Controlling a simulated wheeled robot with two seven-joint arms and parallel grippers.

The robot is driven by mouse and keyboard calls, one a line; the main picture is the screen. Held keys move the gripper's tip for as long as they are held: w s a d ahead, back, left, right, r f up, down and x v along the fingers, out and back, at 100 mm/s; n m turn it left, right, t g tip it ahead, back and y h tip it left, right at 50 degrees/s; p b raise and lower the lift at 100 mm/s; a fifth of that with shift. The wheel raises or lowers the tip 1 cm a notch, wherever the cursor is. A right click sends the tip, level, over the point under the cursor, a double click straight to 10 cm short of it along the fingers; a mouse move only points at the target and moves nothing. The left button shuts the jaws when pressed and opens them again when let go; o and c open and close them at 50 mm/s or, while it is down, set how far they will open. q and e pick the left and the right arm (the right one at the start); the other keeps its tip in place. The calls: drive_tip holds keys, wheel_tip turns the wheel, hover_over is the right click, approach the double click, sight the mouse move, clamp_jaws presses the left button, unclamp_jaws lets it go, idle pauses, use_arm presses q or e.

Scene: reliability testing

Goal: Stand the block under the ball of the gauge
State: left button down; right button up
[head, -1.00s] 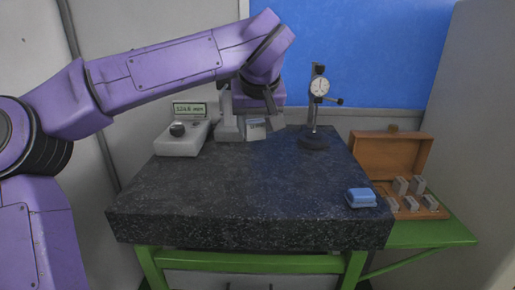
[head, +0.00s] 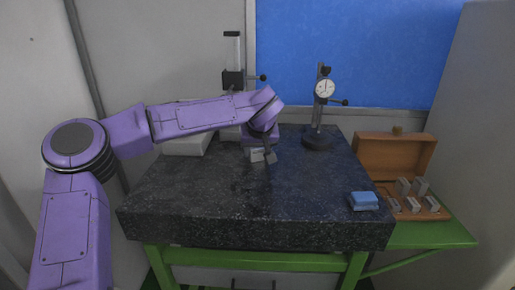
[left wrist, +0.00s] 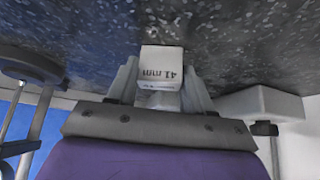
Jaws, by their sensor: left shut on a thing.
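My left gripper (head: 261,158) is shut on a pale block (head: 257,155) over the middle back of the dark stone table (head: 200,205). In the left wrist view the block (left wrist: 161,64) is between the fingers and is marked "41 mm". The speckled table top is close beyond it; I cannot tell whether they touch. The gauge (head: 324,90) is a round white dial on a dark post with a round base (head: 318,142), right of my gripper and apart from it. The gauge's ball is too small to make out. My right gripper is not in view.
A blue case (head: 363,201) lies at the table's front right. An open wooden box (head: 393,160) with several grey blocks stands on a green side shelf (head: 425,236). A pale instrument (head: 185,143) and a post stand (head: 233,78) are at the back left. The table's front middle is clear.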

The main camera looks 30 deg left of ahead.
use_arm(q)
drive_tip(key=shift+s+d, duration=0.1)
drive_tip(key=shift+d, duration=0.05)
drive_tip(key=shift+c, duration=2.2)
unclamp_jaws()
drive_tip(key=shift+f, duration=0.1)
